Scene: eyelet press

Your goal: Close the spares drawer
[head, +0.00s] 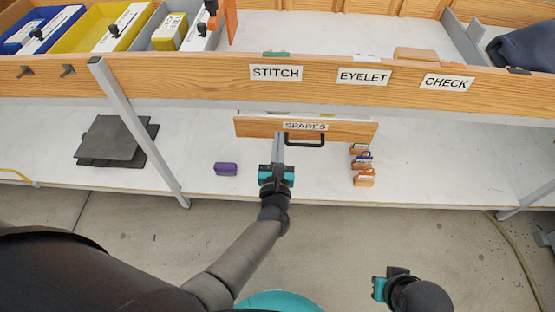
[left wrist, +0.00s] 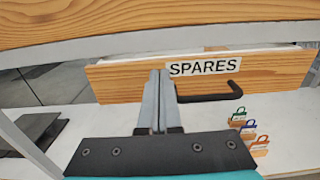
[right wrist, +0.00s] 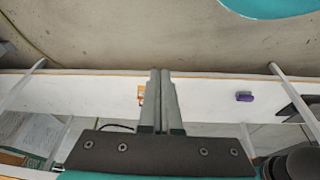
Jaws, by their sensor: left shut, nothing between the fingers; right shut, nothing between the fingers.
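The spares drawer (head: 350,129) hangs under the bench top, with a wooden front, a white SPARES label and a black bar handle (head: 305,143). A strip of its white inside shows behind the front, so it stands partly open. My left gripper (head: 279,140) is shut and empty, its tips at the drawer front just left of the handle. In the left wrist view the fingers (left wrist: 158,75) overlap the drawer front (left wrist: 125,82) beside the label; whether they touch it I cannot tell. My right gripper (head: 378,288) is shut and empty, low at the right, away from the drawer.
On the white lower shelf (head: 420,170) are a purple block (head: 226,169), several small tagged pieces (head: 363,180) and dark grey mats (head: 112,140). A grey bench leg (head: 140,133) stands left of my left arm. The bench edge (head: 200,76) overhangs the drawer.

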